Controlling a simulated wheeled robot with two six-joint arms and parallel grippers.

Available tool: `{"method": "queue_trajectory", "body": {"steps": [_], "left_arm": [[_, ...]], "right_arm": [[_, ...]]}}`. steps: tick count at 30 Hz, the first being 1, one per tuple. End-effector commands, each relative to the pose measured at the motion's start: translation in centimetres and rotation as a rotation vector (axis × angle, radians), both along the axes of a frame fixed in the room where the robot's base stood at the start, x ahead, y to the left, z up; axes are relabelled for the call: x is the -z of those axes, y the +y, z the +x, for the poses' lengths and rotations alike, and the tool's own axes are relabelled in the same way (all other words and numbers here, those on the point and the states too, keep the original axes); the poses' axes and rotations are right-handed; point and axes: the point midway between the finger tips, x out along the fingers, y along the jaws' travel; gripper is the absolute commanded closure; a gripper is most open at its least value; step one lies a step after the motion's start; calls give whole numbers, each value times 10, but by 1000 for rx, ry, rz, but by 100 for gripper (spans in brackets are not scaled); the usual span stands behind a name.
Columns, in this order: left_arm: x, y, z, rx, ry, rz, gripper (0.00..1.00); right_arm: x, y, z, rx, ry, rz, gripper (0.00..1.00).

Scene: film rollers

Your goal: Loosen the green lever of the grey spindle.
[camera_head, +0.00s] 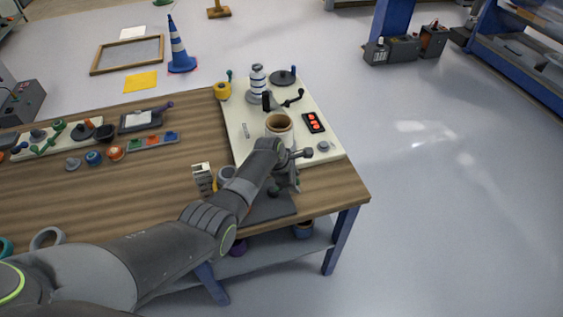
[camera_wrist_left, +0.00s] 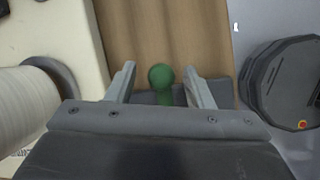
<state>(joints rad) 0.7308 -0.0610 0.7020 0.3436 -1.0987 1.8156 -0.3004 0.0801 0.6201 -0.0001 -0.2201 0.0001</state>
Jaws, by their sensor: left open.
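The green lever's round knob (camera_wrist_left: 161,76) shows in the left wrist view, between the two fingers of my left gripper (camera_wrist_left: 160,88). The fingers stand apart on either side of it, with a gap visible on both sides. In the head view my left gripper (camera_head: 285,183) is over the front right of the table, partly hidden by my own wrist. A dark green knob (camera_head: 272,191) shows beside it there. The grey spindle is not clearly made out behind my arm. My right gripper is not in view.
A cream machine plate (camera_head: 238,125) carries a brown-rimmed roll (camera_head: 278,123), a white-and-blue striped roll (camera_head: 257,78), a black crank (camera_head: 293,98) and a red-buttoned box (camera_head: 313,122). The roll also shows in the left wrist view (camera_wrist_left: 20,105). The wooden tabletop (camera_head: 150,185) is mostly clear at front.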

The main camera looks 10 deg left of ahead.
Motion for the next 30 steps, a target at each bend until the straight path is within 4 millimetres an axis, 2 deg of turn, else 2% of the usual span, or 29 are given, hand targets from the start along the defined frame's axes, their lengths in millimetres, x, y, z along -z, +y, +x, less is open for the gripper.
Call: {"method": "queue_trajectory", "body": {"steps": [4,11,30], "left_arm": [[-20,7,-5,-2,-2,0,53],[-46,18,-12,-1,-3,1,53],[-132,52,-35,-2,-4,1,53]], "right_arm": [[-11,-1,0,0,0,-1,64],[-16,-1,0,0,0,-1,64],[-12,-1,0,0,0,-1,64]]}}
